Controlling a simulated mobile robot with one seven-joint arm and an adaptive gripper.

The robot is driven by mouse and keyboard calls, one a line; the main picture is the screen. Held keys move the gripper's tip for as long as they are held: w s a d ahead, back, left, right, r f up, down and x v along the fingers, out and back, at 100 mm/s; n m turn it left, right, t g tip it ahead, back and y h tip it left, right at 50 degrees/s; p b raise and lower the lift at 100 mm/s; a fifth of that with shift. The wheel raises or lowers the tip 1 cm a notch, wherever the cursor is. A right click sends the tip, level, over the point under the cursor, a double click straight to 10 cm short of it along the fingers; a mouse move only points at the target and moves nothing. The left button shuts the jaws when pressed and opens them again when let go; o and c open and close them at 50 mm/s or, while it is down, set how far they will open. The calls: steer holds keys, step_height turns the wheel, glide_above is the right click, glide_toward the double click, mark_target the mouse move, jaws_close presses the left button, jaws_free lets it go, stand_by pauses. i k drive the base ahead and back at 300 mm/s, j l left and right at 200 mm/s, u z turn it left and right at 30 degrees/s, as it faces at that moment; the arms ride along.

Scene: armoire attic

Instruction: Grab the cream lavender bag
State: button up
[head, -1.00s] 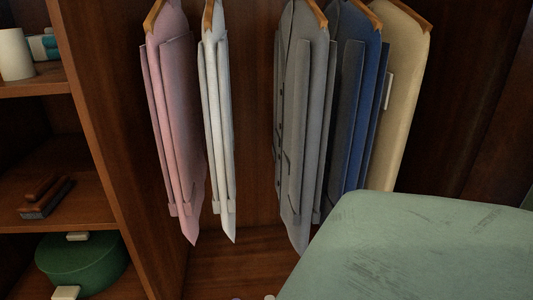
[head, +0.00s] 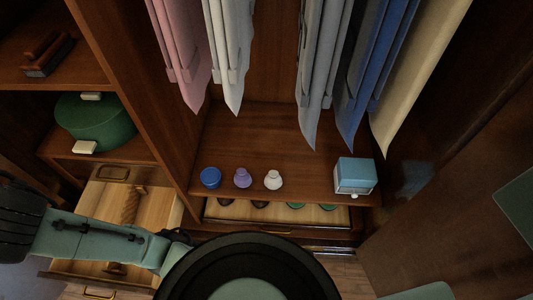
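A small cream bag (head: 273,181) with a gathered top stands on the wardrobe floor in the head view, below the hanging clothes. A purple bag (head: 243,179) of similar shape stands just left of it, and a blue one (head: 210,178) stands further left. They are apart from each other. My arm crosses the lower left and bottom of the view, in front of the wardrobe. The fingers of my gripper do not show.
A blue and white box (head: 355,176) stands at the right of the wardrobe floor (head: 270,140). Clothes hang above. An open drawer (head: 150,205) juts out at lower left. A shallow drawer (head: 325,215) holding dark and green items lies below the bags. A green round box (head: 95,122) sits on the left shelf.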

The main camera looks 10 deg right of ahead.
mark_target(273, 181)
steer(key=z, duration=0.35)
steer(key=k+l+z, duration=0.1)
steer(key=k+l, duration=0.85)
steer(key=i, duration=0.55)
